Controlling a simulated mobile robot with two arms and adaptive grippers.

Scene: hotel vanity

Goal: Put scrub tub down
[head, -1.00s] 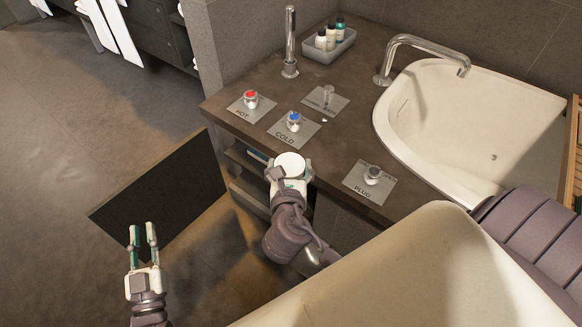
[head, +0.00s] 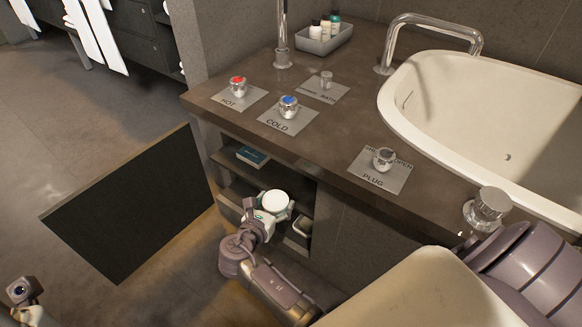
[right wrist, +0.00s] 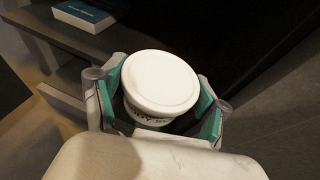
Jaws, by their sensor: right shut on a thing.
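The scrub tub (head: 275,201) is a white round tub with a flat white lid. My right gripper (head: 270,211) is shut on it, in front of the open cabinet (head: 225,160) under the counter. The right wrist view shows the tub (right wrist: 160,82) between the two green-padded fingers (right wrist: 160,105), with dark lettering below its lid. Its underside is hidden, and I cannot tell whether it touches a shelf. Part of my left arm shows at the lower left of the head view; its fingers are out of view.
The dark cabinet door (head: 130,208) stands open at the left. A blue box (head: 252,156) lies on an upper shelf; it also shows in the right wrist view (right wrist: 84,14). Tap knobs and a grey bottle tray (head: 324,38) stand on the counter (head: 215,98), beside the white basin (head: 440,110).

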